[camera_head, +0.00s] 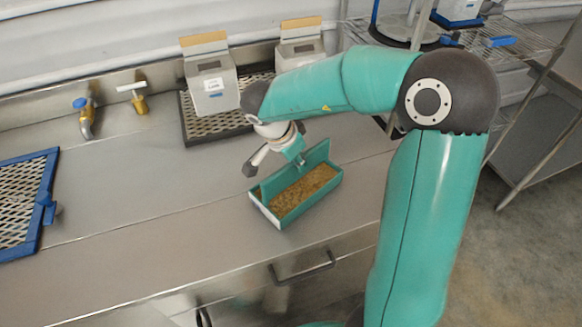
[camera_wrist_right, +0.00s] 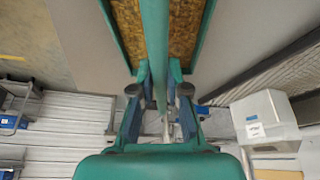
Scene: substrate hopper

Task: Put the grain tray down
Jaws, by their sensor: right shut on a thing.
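The grain tray (camera_head: 334,183) is a teal rectangular box with brown grain in it, near the counter's front edge in the head view. A tall teal upright strip runs along it. My right gripper (camera_head: 299,161) is above the tray and shut on this strip. In the wrist view the fingers of my right gripper (camera_wrist_right: 160,78) press on the strip from both sides, with grain of the tray (camera_wrist_right: 207,22) on each side. The tray looks level and at or just above the steel counter; I cannot tell whether it touches. My left gripper is out of view.
The steel counter (camera_head: 150,210) is clear left of the tray. A blue-framed mesh screen (camera_head: 48,190) lies at the far left. Two valves (camera_head: 86,118) stand at the back. White boxes (camera_head: 211,85) stand on a dark grate behind the arm. A wire rack (camera_head: 530,45) is at right.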

